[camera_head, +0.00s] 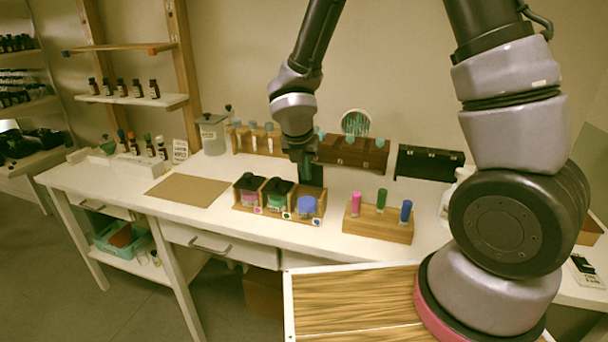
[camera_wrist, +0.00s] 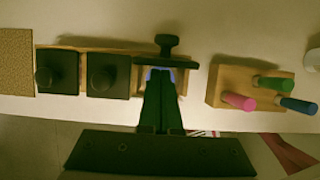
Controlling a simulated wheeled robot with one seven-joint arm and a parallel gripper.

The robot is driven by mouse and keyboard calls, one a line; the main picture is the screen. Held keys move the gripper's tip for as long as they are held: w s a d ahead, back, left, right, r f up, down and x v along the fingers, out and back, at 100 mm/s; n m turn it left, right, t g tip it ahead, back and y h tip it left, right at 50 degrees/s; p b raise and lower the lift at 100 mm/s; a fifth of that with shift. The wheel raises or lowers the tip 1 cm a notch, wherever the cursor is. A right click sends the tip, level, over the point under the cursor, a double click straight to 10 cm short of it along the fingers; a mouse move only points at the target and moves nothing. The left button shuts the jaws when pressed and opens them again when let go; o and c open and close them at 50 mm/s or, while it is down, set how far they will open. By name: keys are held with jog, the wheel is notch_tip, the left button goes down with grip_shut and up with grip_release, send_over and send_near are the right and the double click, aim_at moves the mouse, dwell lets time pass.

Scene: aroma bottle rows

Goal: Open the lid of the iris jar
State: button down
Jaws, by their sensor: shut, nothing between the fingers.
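A small wooden rack (camera_head: 279,214) holds three jars in a row; their name tags are too small to read. The left jar has a pink front and the middle jar (camera_head: 277,199) is green, both under black square knobbed lids. The right jar (camera_head: 306,205) is blue-violet, which fits iris. Its black lid (camera_wrist: 167,44) stands tipped up at the far side, knob pointing away. Blue shows at its mouth in the wrist view. My gripper (camera_wrist: 162,74) is shut and empty, its fingers over that jar's mouth by the raised lid; contact cannot be told.
A wooden block (camera_head: 378,222) with pink, green and blue capped vials stands to the right. A brown mat (camera_head: 187,190) lies to the left. Wooden racks and a black case (camera_head: 428,163) stand behind along the wall. Free white tabletop lies around the mat.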

jog(key=shift+w+d+r, duration=0.25)
jog(key=shift+w+d, duration=0.05)
jog(key=shift+w, duration=0.35)
jog(key=shift+w+d+r, duration=0.25)
jog(key=shift+w+d, duration=0.05)
jog(key=shift+w, duration=0.35)
jog(key=shift+a, duration=0.1)
